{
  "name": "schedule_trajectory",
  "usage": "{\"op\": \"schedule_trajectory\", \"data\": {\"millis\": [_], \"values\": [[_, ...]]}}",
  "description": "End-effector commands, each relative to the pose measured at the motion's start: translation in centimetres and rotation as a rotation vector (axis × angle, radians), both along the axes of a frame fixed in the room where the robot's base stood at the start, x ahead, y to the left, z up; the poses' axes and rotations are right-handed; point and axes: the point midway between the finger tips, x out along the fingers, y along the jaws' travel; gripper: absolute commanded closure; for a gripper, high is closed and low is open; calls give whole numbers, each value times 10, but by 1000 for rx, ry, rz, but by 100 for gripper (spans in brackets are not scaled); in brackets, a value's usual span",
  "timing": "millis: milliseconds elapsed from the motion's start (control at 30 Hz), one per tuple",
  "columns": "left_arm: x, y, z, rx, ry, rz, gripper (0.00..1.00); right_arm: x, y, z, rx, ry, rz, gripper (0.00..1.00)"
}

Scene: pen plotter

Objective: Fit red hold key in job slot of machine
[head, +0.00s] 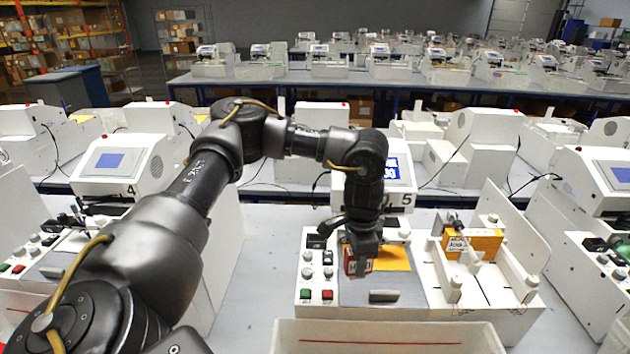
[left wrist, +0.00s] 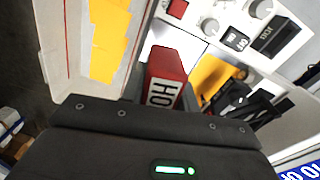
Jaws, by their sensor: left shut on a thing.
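My left gripper (head: 362,245) is shut on the red hold key (head: 358,264), which has a white label. It holds the key above the front of machine 5 (head: 372,190), beside the control panel (head: 318,280). In the left wrist view the red hold key (left wrist: 166,80) shows its label, partly readable as "HO". The fingers are mostly hidden behind the wrist housing. A black labelled piece (head: 317,241) sits at the back of the panel. I cannot make out the job slot clearly. My right gripper is not in view.
The panel carries grey knobs, a green button (head: 305,294) and a red button (head: 327,295). An orange sheet (head: 392,258) lies to the right of the key. A white tray (head: 390,335) stands in front. An orange box (head: 473,243) is in the frame at right.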

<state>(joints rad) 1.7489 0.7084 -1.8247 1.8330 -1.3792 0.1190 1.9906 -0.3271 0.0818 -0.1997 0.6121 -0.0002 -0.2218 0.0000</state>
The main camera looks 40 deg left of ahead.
Motion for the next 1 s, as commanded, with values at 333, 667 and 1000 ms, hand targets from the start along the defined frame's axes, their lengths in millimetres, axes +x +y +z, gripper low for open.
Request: {"op": "schedule_trajectory", "data": {"millis": [333,667,1000], "values": [[39,77,31,6,-29,-707,92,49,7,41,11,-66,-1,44],[55,134,44,18,-45,-1488,92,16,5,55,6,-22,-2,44],[61,177,52,23,-52,-2359,92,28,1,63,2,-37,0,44]]}}
